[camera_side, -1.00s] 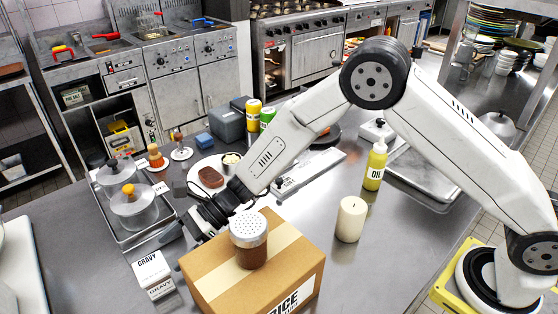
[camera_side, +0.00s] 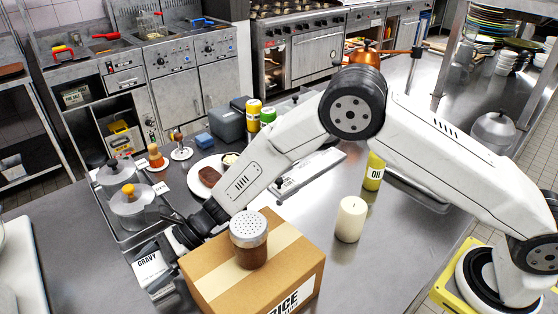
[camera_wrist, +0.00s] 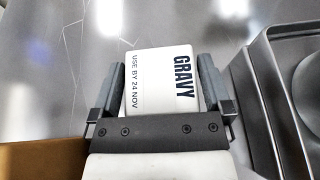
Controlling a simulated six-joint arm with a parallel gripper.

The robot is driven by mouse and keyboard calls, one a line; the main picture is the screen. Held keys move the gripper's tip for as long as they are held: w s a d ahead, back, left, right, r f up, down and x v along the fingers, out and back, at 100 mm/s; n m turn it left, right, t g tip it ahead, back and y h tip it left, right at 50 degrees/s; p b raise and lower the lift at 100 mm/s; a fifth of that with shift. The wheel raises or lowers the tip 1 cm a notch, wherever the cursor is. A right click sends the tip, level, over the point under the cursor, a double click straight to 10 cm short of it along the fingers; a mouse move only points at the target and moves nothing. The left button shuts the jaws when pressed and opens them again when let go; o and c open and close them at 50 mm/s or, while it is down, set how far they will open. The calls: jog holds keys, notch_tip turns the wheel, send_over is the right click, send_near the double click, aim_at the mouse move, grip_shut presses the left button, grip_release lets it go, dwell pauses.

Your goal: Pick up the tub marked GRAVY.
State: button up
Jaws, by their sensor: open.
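The white tub marked GRAVY (camera_side: 148,267) stands on the steel counter, left of the cardboard box. In the wrist view the tub (camera_wrist: 160,78) sits between the two fingers of my gripper (camera_wrist: 160,90), its label reading GRAVY and USE BY 24 NOV. My gripper (camera_side: 157,262) is open, with one finger on each side of the tub. The left finger looks close to the tub's side and a narrow gap shows at the right finger. Part of the tub is hidden by the gripper in the side view.
A cardboard box (camera_side: 215,277) marked RICE stands right beside the gripper, with a shaker (camera_side: 249,242) on top. A metal tray (camera_side: 112,228) with lidded pots (camera_side: 135,212) lies behind. A candle (camera_side: 350,220) and an oil bottle (camera_side: 374,172) stand farther right.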

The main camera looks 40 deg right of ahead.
aim_at(150, 267)
jog(key=c, duration=1.1)
jog(key=shift+r, duration=0.1)
jog(key=shift+r, duration=4.95)
